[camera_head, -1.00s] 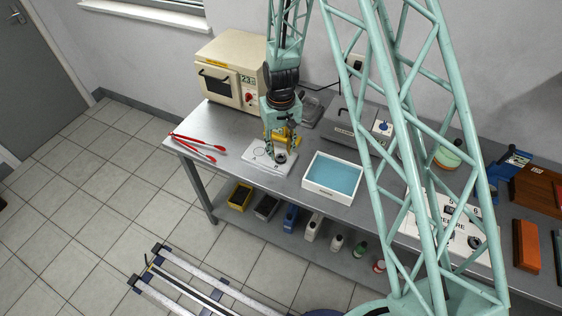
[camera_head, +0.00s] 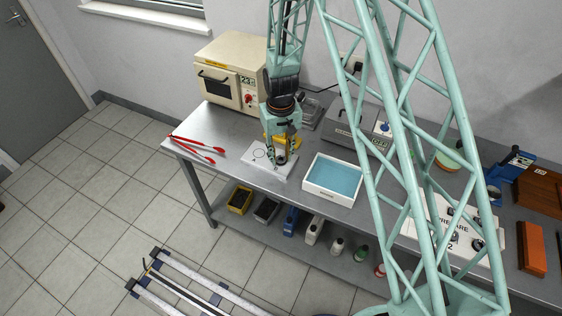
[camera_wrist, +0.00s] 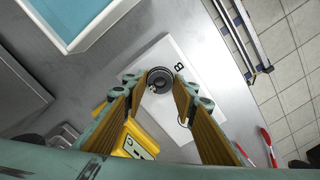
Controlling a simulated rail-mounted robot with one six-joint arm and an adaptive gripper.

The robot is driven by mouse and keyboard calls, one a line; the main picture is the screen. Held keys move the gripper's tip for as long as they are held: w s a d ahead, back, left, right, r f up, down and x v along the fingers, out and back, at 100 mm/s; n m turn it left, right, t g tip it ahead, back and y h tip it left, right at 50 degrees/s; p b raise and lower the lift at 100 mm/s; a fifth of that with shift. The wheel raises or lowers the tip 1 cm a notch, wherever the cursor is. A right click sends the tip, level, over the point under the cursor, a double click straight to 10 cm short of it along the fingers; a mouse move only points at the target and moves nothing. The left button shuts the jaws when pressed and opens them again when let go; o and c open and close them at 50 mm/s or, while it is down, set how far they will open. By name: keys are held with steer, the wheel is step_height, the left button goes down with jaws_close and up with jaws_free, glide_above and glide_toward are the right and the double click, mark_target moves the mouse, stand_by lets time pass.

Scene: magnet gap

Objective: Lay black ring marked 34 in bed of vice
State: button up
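A black ring (camera_wrist: 158,80) lies on a white board (camera_wrist: 186,58) in the wrist view; I cannot read its marking. In the head view the board (camera_head: 252,163) is near the left part of the bench, and my gripper mostly covers the ring. My gripper (camera_wrist: 160,86) is pointed down with its fingers on either side of the ring. The fingers look spread, with small gaps to the ring. A blue device (camera_head: 508,166) at the far right of the bench looks like the vice; its bed is not clear from here.
A white tray with a blue inside (camera_head: 333,180) stands right of the board. A yellow object (camera_wrist: 133,142) is close behind my gripper. Red tongs (camera_head: 198,147) lie to the left, a cream oven (camera_head: 229,75) stands behind, and a grey box (camera_head: 352,124) is at the back.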

steer(key=c, duration=0.3)
steer(key=shift+r, duration=0.2)
steer(key=shift+c, duration=0.2)
steer(key=shift+r+p, duration=0.7)
steer(key=shift+r, duration=1.6)
steer(key=shift+d, duration=0.1)
